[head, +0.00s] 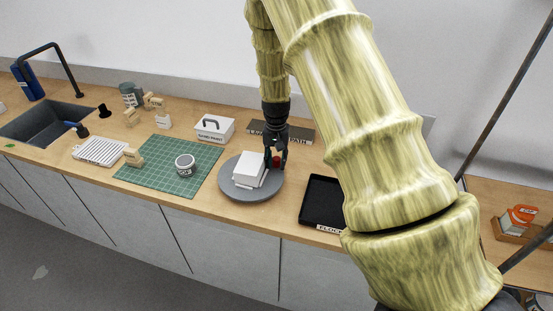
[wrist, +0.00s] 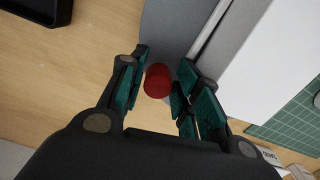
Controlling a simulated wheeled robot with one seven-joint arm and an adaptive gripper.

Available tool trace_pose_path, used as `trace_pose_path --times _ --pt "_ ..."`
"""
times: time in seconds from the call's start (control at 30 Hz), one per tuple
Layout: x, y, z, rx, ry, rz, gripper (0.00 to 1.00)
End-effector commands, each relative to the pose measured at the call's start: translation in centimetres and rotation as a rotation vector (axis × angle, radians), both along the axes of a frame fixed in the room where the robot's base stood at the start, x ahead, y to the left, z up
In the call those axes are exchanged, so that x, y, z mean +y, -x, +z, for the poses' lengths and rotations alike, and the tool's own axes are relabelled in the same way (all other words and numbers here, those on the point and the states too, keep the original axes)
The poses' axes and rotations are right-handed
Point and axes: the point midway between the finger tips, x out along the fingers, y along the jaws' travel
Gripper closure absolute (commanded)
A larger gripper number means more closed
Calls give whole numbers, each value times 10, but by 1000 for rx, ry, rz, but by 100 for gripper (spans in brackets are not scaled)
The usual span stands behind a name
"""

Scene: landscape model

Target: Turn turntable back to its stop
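The turntable (head: 253,194) is a round grey disc on the wooden counter. A white block-shaped model (head: 248,170) stands on it; its large white side also shows in the wrist view (wrist: 275,65). A red knob (head: 276,161) stands near the turntable's far right edge. My gripper (head: 274,157) is down over that edge. In the wrist view the red knob (wrist: 158,80) lies between my two fingers, with a small gap visible on each side. My gripper is open around it. The turntable's stop cannot be made out.
A black tray (head: 321,202) lies close to the right of the turntable. A green cutting mat (head: 160,180) with a small tub (head: 185,165) is at the left. A white box (head: 214,129) and a dark labelled strip (head: 300,134) are behind.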

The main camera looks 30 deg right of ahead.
Motion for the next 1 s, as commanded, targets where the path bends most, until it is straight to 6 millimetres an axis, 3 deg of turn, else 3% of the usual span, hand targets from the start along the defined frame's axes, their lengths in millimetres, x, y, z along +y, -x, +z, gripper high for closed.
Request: trace_pose_path --times 0.17,0.33,0.53,1.0 --pt "1 12 2 -6 -2 -1 66" --pt "2 10 1 -4 -2 1 66" --pt "0 2 -3 4 0 0 100" --pt "0 3 -8 10 -2 -2 100"
